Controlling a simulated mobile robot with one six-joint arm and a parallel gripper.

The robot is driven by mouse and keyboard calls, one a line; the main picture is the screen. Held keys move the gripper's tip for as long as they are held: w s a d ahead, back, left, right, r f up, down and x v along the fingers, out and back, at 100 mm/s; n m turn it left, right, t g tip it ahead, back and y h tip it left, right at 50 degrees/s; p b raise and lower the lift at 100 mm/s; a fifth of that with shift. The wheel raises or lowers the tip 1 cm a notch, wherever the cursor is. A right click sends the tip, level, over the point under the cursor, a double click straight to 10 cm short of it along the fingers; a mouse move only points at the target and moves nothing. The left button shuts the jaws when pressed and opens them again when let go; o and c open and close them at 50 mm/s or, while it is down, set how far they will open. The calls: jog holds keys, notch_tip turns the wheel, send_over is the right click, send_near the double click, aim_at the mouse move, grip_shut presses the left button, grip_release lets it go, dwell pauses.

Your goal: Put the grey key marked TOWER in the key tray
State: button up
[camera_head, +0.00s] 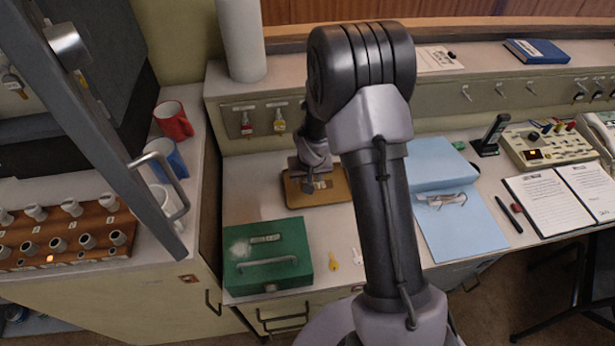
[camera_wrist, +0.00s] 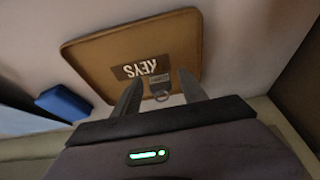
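The key tray (camera_head: 337,199) is a brown, shallow tray on the desk, and in the wrist view the tray (camera_wrist: 95,52) has a label reading KEYS. A small grey key tag with a ring (camera_wrist: 159,90) shows between my fingers, over the tray floor; its marking is too small to read. It appears to lie in the tray, with gaps to both fingers. My gripper (camera_wrist: 160,82) is open, fingers apart, pointing down over the tray. In the head view my gripper (camera_head: 309,186) is above the tray and hides part of it.
A green box (camera_head: 267,283) stands in front of the tray. A yellow key (camera_head: 332,262) and a whitish key (camera_head: 357,256) lie on the desk beside it. Red (camera_head: 247,124) and yellow (camera_head: 280,122) tags hang behind. A blue folder (camera_head: 460,229) lies right of my arm.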

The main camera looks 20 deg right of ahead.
jog(key=s+a+r+p, duration=0.2)
jog(key=s+r, duration=0.2)
jog(key=r, duration=0.5)
jog(key=s+a+r+m+p, duration=0.1)
jog(key=s+r, duration=0.2)
jog(key=r, duration=0.5)
jog(key=s+a+r+p, duration=0.2)
jog(key=s+r, duration=0.2)
jog(key=r, duration=0.5)
jog(key=s+a+r+y, duration=0.1)
jog(key=s+a+r, duration=0.1)
jog(key=s, duration=0.3)
jog(key=s+a+r+t+y, duration=0.1)
jog(key=s+a+r, duration=0.1)
jog(key=s+r, duration=0.2)
jog(key=s+a+r+m, duration=0.1)
jog(key=s+a+r, duration=0.1)
jog(key=s, duration=0.6)
jog(key=shift+a+r+t+y, duration=0.3)
jog(key=shift+r+t+y, duration=0.1)
jog(key=shift+s+f+b, duration=0.1)
jog(key=shift+f+b, duration=0.25)
jog(key=shift+b, duration=0.2)
